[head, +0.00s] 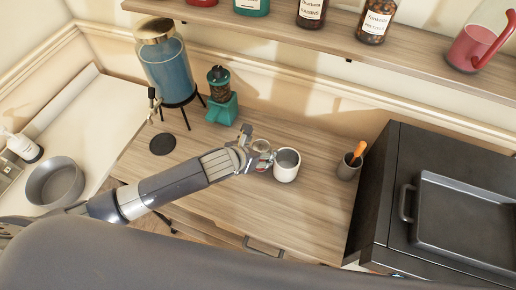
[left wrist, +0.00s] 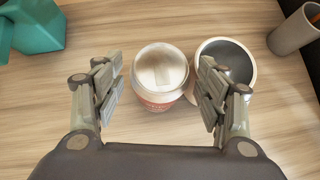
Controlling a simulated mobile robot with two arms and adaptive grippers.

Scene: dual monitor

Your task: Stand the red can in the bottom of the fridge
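The red can (left wrist: 160,78) stands upright on the wooden counter, its pale metal top facing the left wrist camera and a red band on its side. In the head view the can (head: 262,146) is partly hidden by my left gripper (head: 254,151). My left gripper (left wrist: 160,92) is open, with one finger on each side of the can; I see a gap on the left and little or none on the right. My right gripper is not in view. No open fridge compartment shows; I cannot tell whether the black cabinet (head: 371,185) is the fridge.
A white mug (head: 286,172) stands right beside the can, close to the right finger; it also shows in the left wrist view (left wrist: 246,50). A grey cup (head: 346,171) stands farther right. A teal grinder (head: 221,107) and blue dispenser (head: 168,70) stand behind left. The front counter is clear.

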